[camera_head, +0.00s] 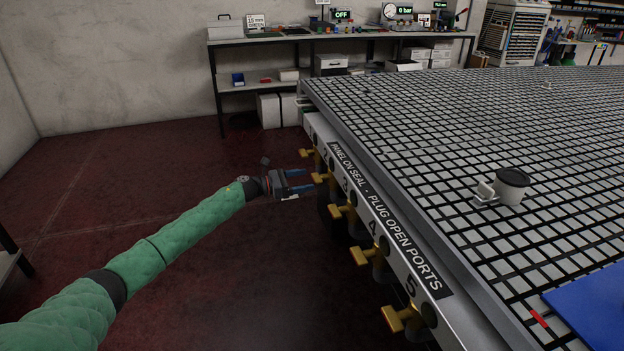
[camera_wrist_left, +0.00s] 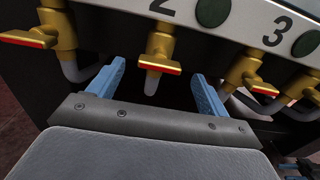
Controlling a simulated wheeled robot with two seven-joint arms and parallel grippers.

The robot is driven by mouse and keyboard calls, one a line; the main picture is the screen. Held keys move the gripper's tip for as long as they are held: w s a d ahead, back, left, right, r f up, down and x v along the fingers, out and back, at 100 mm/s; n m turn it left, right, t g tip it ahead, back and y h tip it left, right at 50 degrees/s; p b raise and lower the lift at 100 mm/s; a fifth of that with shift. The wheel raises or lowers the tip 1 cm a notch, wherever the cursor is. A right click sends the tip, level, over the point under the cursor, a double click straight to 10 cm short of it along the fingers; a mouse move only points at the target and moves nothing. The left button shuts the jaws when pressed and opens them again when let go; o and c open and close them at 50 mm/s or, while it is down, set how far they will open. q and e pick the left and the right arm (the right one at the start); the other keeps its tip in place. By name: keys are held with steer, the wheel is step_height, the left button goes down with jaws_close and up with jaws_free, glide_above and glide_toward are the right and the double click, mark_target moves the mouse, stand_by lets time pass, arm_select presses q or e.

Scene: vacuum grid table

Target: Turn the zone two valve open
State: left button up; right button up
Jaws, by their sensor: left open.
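The zone two valve is a brass tap with a red-edged lever handle (camera_head: 321,177) below the number 2 on the table's front panel. In the left wrist view its handle (camera_wrist_left: 159,66) lies crosswise, just beyond and between the fingertips. My left gripper (camera_head: 301,180) is open and faces that valve from the left, and no contact shows. In the wrist view its two blue fingers (camera_wrist_left: 157,85) stand apart with nothing between them.
Neighbouring valves flank it: the first valve (camera_wrist_left: 30,39) and the third valve (camera_wrist_left: 262,88) stick out close to the fingers. The floor (camera_head: 180,160) left of the table is free.

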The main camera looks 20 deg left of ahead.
mark_target(313, 178)
arm_select(q)
steer(key=shift+x, duration=1.75)
arm_select(e)
steer(key=shift+s+f+g, duration=0.3)
steer(key=shift+s+f, duration=0.15)
steer(key=shift+f, duration=0.2)
arm_select(q)
steer(key=c, duration=1)
